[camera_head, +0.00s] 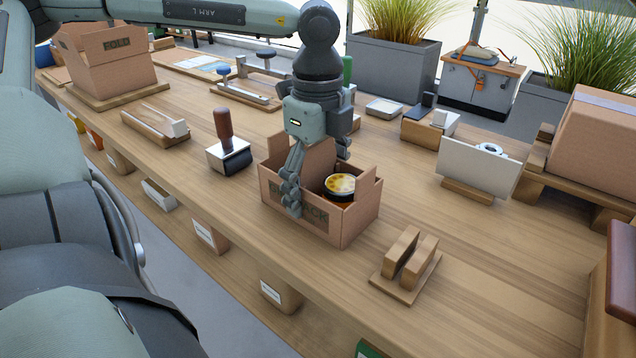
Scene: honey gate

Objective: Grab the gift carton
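An open brown carton (352,222), with dark lettering partly hidden on its front wall, stands upright on the wooden table. A round honey jar (340,188) with a yellow top sits inside it. My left gripper (317,178) points down over the carton's left part. One finger is in front of the lettered wall. The other finger is mostly hidden behind a raised flap. The fingers are apart with carton between them, but I cannot tell whether they press on it. My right gripper is not in view.
A stamp with a brown handle (224,130) stands left of the carton. A slotted wooden stand (406,265) is close on its right. A white panel (479,168) stands farther right. Another open carton (108,58) is at the far left.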

